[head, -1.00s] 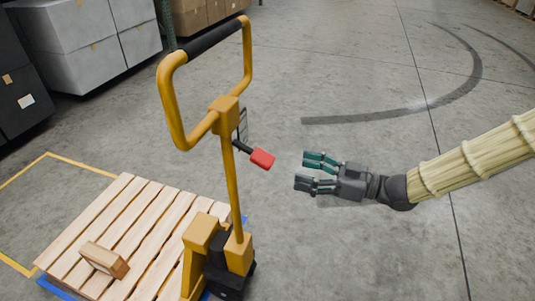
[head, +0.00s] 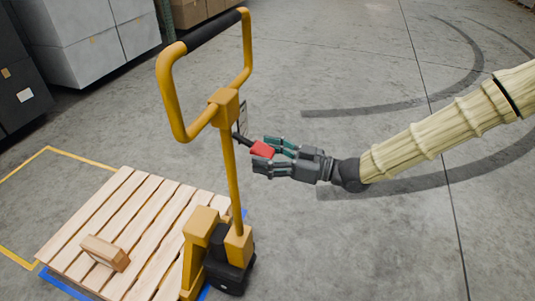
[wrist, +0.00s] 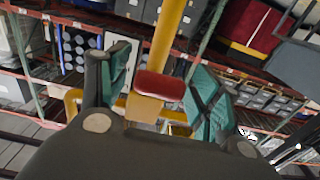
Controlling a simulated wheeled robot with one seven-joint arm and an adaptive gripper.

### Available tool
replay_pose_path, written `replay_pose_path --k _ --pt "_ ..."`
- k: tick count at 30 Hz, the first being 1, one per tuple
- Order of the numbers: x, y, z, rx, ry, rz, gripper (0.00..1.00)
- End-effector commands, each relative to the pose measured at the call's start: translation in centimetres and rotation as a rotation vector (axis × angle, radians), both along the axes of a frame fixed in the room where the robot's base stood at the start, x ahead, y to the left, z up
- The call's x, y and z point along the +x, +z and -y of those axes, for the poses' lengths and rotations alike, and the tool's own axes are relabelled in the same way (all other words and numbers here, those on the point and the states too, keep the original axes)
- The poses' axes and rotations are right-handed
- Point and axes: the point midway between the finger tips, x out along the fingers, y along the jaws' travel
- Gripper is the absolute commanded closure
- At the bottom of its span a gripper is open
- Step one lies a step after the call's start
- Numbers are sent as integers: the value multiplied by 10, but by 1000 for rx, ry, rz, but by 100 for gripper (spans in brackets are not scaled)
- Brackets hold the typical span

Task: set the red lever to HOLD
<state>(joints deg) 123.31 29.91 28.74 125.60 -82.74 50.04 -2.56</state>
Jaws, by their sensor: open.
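The red lever (head: 261,149) sticks out on a dark rod from the yellow pallet jack's upright handle (head: 230,165), below the loop. My gripper (head: 264,155) is open, with its fingers on either side of the red lever end in the head view. In the wrist view the red lever end (wrist: 160,87) lies between the two teal-padded fingers, with a gap on each side. A small plate (head: 241,118) stands behind the handle at the lever; its markings are too small to read. I cannot tell the lever's setting.
The yellow handle loop (head: 170,105) rises just left of my gripper. The floor to the right is clear.

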Motion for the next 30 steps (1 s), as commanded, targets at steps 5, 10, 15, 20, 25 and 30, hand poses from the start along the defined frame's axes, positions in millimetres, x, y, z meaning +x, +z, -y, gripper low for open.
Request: replay_pose_path --k 5,10,15,20,25,30 --pt "0 0 0 0 -1 0 36" --pt "0 0 1 0 -1 0 63" --pt "0 0 1 0 -1 0 94" --pt "0 2 1 -6 0 -2 100" --pt "0 11 2 -55 0 -14 100" --pt "-1 17 4 -127 1 -33 100"
